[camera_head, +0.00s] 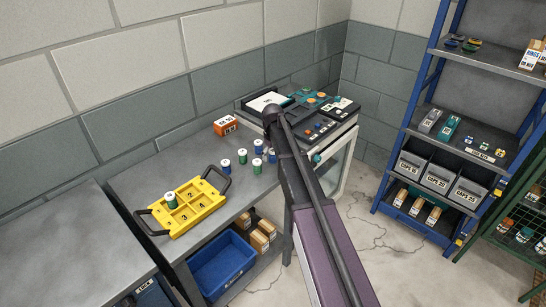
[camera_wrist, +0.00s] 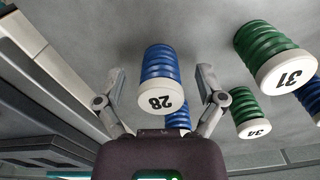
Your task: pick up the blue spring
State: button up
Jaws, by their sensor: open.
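In the wrist view, my gripper (camera_wrist: 161,78) is open, with one finger on each side of a blue spring (camera_wrist: 160,66) with a white end cap marked 28. Gaps show between the spring and both fingers. A second blue spring (camera_wrist: 178,121) shows partly behind it, and part of another (camera_wrist: 309,92) is at the right edge. In the head view, blue springs (camera_head: 226,165) and (camera_head: 242,157) stand on the grey bench (camera_head: 140,182) left of my arm. My gripper's fingers cannot be made out there.
Green springs (camera_wrist: 262,50) and (camera_wrist: 243,103) stand right of the gripper in the wrist view. A yellow numbered tray (camera_head: 186,214) holding one green spring, an orange box (camera_head: 225,125) and a bench-top case (camera_head: 335,110) surround the group. A blue bin (camera_head: 222,262) sits below.

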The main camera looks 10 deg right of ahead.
grip_shut()
jog(key=shift+r, duration=0.1)
dwell(0.4)
notch_tip(320, 180, up, 4)
jog(key=p, duration=0.3)
jog(key=shift+f+p, duration=0.25)
jog(key=shift+p, duration=0.1)
jog(key=s+a+r+p, duration=0.1)
jog(key=s+a, duration=0.1)
jog(key=s, duration=1.4)
jog(key=shift+r, duration=0.15)
jog(key=shift+w, duration=0.1)
jog(key=shift+r+p, duration=3)
jog(key=shift+p, duration=0.15)
